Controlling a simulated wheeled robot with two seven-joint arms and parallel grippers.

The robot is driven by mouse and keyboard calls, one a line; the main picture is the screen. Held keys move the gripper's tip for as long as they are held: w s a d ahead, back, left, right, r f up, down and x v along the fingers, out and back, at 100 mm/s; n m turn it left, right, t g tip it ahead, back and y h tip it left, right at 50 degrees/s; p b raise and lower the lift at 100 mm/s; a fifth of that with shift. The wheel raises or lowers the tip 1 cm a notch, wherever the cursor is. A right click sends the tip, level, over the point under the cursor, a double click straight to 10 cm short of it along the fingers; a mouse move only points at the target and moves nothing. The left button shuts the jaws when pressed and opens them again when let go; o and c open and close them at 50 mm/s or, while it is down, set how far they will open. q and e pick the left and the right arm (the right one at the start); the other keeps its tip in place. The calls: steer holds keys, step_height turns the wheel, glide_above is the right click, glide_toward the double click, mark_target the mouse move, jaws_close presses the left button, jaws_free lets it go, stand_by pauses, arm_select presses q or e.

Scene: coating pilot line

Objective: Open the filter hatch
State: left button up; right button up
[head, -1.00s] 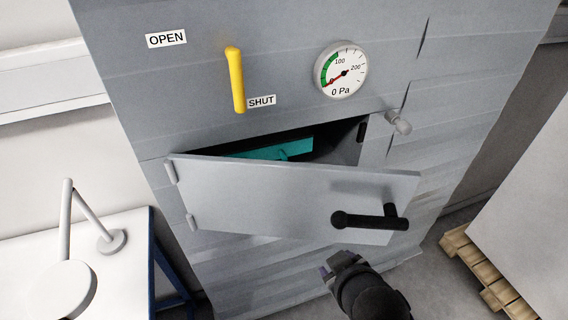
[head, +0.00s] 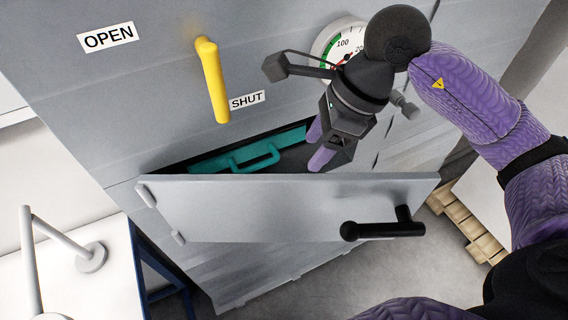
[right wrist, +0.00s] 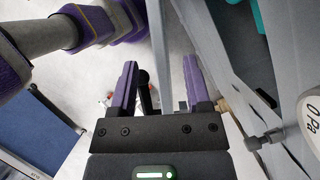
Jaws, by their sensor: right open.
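The grey filter hatch (head: 270,205) stands partly open, hinged at its left side, with its free right end swung out from the cabinet. Its black handle (head: 385,230) is on the outer face near that end. Behind the hatch, a teal filter with a handle (head: 262,160) shows in the opening. My right gripper (head: 318,145) is open and empty, fingers pointing down at the opening, just behind the hatch's top edge. I cannot tell whether it touches the hatch. Its two purple fingers also show in the right wrist view (right wrist: 160,85). My left gripper is not in view.
A yellow lever (head: 212,80) has its lower end beside the SHUT label (head: 247,100). My right arm partly hides the gauge (head: 328,38); a grey knob (head: 405,105) sticks out right of the opening. A white table (head: 95,285) is at left, a wooden pallet (head: 465,225) at right.

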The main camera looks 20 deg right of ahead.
mark_target(294, 176)
steer(key=p+x, duration=0.1)
steer(key=x, duration=0.8)
steer(key=shift+s+a+f, duration=0.1)
steer(key=shift+a+f, duration=0.1)
steer(key=shift+f, duration=0.15)
jaws_close()
steer(key=shift+r, duration=0.1)
stand_by(0.7)
